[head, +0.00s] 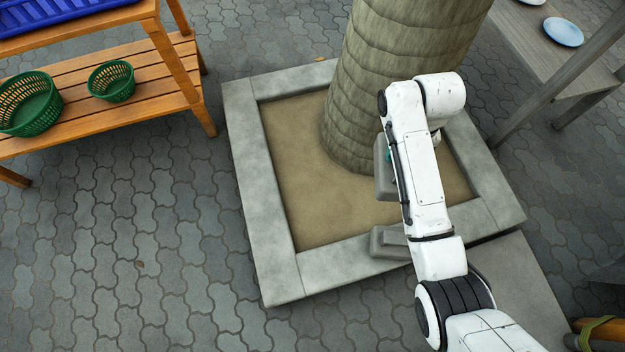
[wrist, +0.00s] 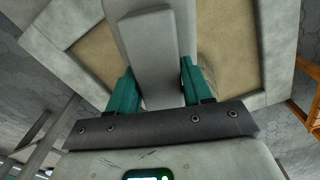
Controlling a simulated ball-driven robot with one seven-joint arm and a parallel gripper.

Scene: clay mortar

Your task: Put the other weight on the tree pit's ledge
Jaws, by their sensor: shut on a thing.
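The tree pit has a square concrete ledge (head: 262,200) around sandy soil and a thick trunk. One grey weight (head: 390,243) sits on the front ledge, partly behind my arm. The other grey weight (head: 383,172) is in my gripper, apparently above the pit near the trunk; my arm hides part of it. In the wrist view my gripper (wrist: 158,84) has its two teal fingers shut on either side of the held weight (wrist: 150,45). In the head view only a sliver of teal shows beside the arm. The gap beneath the held weight cannot be told.
A wooden bench (head: 150,90) with green baskets (head: 112,80) and a blue tray (head: 60,12) stands at the upper left. A grey table (head: 540,60) with blue plates (head: 563,31) stands at the upper right. A flat grey surface (head: 515,290) adjoins the pit at lower right. Left paving is clear.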

